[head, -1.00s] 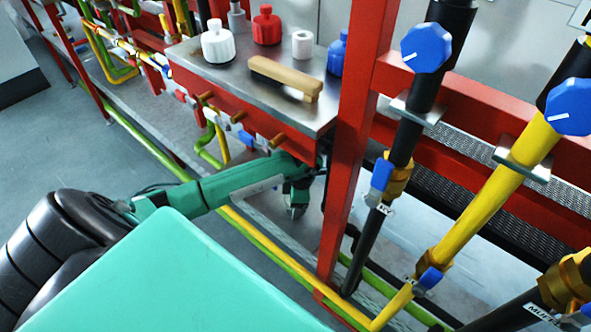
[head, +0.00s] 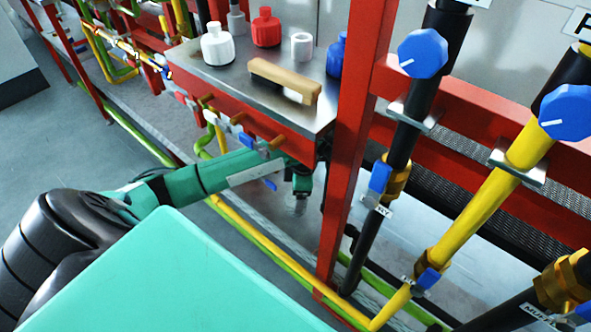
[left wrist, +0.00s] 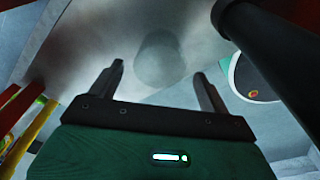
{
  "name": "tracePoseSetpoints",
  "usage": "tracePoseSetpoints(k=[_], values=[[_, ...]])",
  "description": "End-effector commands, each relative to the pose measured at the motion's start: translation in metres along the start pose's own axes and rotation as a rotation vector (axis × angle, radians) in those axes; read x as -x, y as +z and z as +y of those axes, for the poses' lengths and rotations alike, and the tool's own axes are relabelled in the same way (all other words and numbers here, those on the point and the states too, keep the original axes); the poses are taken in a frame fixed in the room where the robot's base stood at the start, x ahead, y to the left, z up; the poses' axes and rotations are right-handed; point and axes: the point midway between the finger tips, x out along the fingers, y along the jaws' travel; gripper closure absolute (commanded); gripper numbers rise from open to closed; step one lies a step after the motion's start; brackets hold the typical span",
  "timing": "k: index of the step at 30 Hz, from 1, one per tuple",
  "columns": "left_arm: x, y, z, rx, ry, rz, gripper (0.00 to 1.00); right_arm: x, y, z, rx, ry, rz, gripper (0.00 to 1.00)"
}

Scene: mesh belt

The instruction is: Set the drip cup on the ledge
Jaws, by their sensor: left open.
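My left gripper (head: 298,203) reaches in low beneath the front right corner of the steel-topped shelf (head: 210,72), partly hidden by its own wrist. In the left wrist view its two fingers (left wrist: 160,82) are open and apart. A dim grey rounded shape (left wrist: 160,60) shows beyond and between the fingertips; it may be the drip cup, but it blends into the grey surface. I see no clear contact with it. A small white cylinder (head: 302,46) stands on the shelf. I cannot tell which surface is the ledge. My right gripper is not in view.
The shelf also holds a white bottle (head: 218,46), a red bottle (head: 266,28), a blue bottle (head: 336,55) and a wooden brush (head: 285,78). A red post (head: 348,150) and a yellow pipe (head: 480,205) stand right of the gripper. A dark bar (left wrist: 275,45) crosses the wrist view.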

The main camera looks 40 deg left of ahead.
Motion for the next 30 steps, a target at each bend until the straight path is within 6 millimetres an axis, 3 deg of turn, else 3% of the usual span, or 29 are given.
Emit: tracePoseSetpoints(k=[3, 10, 30], values=[[0.028, 0.0, 0.001, -0.001, 0.004, -0.001, 0.2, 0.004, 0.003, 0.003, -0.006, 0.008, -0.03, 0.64], [0.058, 0.0, 0.001, 0.0, 0.001, 0.001, 0.2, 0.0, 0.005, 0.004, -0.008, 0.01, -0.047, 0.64], [0.063, 0.001, -0.001, 0.001, -0.002, -0.002, 0.2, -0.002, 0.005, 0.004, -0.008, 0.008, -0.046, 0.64]])
